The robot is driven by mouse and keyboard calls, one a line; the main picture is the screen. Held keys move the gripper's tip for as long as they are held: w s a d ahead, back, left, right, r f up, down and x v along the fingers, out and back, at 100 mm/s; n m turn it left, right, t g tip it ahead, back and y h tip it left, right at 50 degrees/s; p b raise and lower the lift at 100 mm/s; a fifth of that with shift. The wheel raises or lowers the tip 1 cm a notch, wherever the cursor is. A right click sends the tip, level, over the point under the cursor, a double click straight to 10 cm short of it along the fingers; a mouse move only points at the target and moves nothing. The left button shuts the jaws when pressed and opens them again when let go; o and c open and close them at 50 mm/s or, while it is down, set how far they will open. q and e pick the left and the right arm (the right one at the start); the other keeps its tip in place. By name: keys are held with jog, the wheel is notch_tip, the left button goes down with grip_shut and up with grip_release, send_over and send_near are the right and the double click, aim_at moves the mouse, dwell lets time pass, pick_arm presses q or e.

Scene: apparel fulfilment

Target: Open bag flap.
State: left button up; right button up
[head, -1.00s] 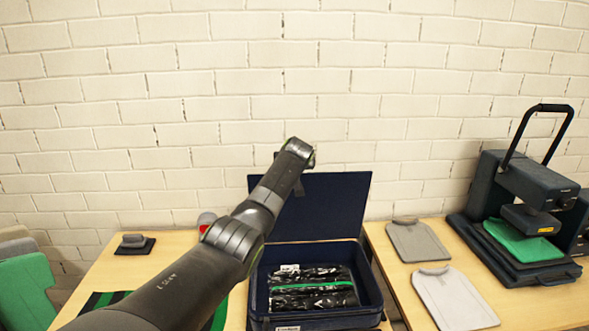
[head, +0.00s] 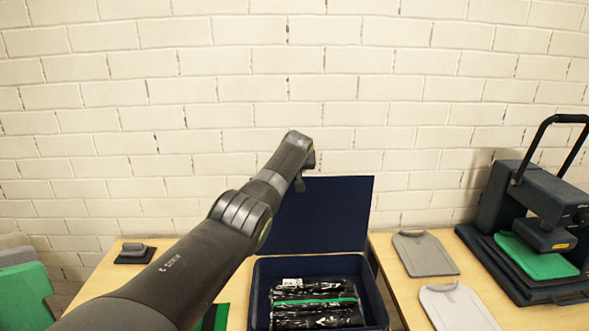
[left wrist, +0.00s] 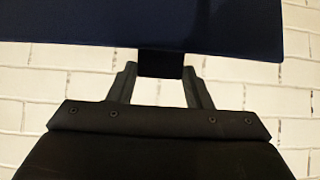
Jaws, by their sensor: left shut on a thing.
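The navy blue bag (head: 262,290) stands between the tables with its flap (head: 335,215) raised upright at the back, against the wall side. Inside the bag lie black plastic-wrapped packs (head: 310,318), one with a green stripe. In the left wrist view the flap (left wrist: 100,25) spans the top, with a small dark tab (left wrist: 160,64) at its edge. My left gripper (left wrist: 160,78) is shut on this tab. In the head view my left arm crosses in front of part of the flap and hides the fingertips. My right gripper is not in view.
A heat press (head: 540,220) with a green pad stands on the right table. Two grey garment-shaped boards (head: 425,255) lie beside it. A grey block on a dark base (head: 135,253) sits on the left table. Green and grey chair-like shapes (head: 22,295) are at far left.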

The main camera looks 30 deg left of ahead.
pick_arm(q)
jog(key=shift+w+r, duration=0.1)
jog(key=shift+r, duration=0.35)
jog(key=o, duration=1.2)
jog(key=shift+c, duration=0.2)
jog(key=shift+o, duration=1.2)
jog(key=shift+d, duration=0.15)
jog(key=shift+s+f, duration=0.15)
jog(key=shift+s, duration=0.05)
jog(key=shift+f, duration=0.1)
jog(key=b+v, duration=0.7)
jog(key=v, duration=1)
jog(key=shift+r, duration=0.25)
